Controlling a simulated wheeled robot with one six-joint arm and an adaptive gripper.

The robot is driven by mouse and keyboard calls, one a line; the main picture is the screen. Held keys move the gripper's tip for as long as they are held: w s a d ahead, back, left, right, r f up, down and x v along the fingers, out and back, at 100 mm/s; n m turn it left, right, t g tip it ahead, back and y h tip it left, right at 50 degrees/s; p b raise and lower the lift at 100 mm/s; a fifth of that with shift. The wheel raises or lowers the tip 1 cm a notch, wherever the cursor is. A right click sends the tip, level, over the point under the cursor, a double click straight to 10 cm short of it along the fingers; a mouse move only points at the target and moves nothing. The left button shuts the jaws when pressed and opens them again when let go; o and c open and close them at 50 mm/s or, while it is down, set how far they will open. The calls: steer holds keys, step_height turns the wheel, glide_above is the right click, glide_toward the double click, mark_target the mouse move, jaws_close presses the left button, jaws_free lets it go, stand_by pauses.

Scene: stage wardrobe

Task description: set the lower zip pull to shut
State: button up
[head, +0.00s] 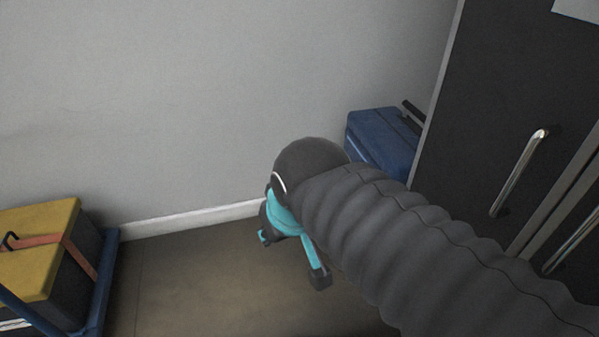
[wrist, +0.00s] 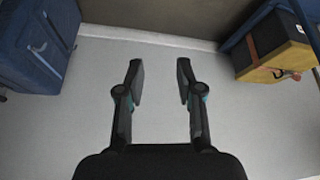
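I cannot make out a zip pull in either view. A blue suitcase (head: 378,138) stands against the wall by the dark cabinet, partly hidden behind my arm in the head view. A blue case (wrist: 40,45) also shows at the upper left of the wrist view, with a strap or handle on its face; no zip detail is clear. My gripper (wrist: 160,78) is open and empty, its two fingers apart over bare floor. In the head view my gripper (head: 291,258) points down in front of the wall, partly hidden by my wrist, clear of the suitcase.
A dark cabinet (head: 470,110) with metal bar handles stands at the right. A yellow-topped case (head: 40,240) with an orange strap sits in a blue frame (head: 100,290) at lower left; it also shows in the wrist view (wrist: 272,45). The floor (head: 200,285) between is clear.

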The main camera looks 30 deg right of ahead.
steer(key=w+d+f+n+g+h+b, duration=0.1)
steer(key=w+d+f+n+g+h, duration=0.4)
steer(key=w+d, duration=0.7)
steer(key=w+d+f+n+g+h+b, duration=0.1)
steer(key=w+d+f+n+g+h, duration=0.15)
steer(key=w+d+f+h, duration=0.9)
steer(key=w+d+f+n+t+h+b, duration=0.1)
steer(key=w+d+f+n, duration=0.3)
steer(key=w+f, duration=0.55)
steer(key=w+d+f+n+t+b, duration=0.1)
steer(key=w+d+f+n, duration=0.3)
steer(key=w+f, duration=0.55)
steer(key=shift+n+g, duration=0.25)
steer(key=shift+n, duration=0.4)
steer(key=d, duration=0.4)
steer(key=s+d+f, duration=0.1)
steer(key=d, duration=0.2)
steer(key=s+d, duration=0.1)
steer(key=d, duration=0.3)
steer(key=shift+d+f, duration=0.3)
steer(key=shift+f, duration=0.1)
jaws_close()
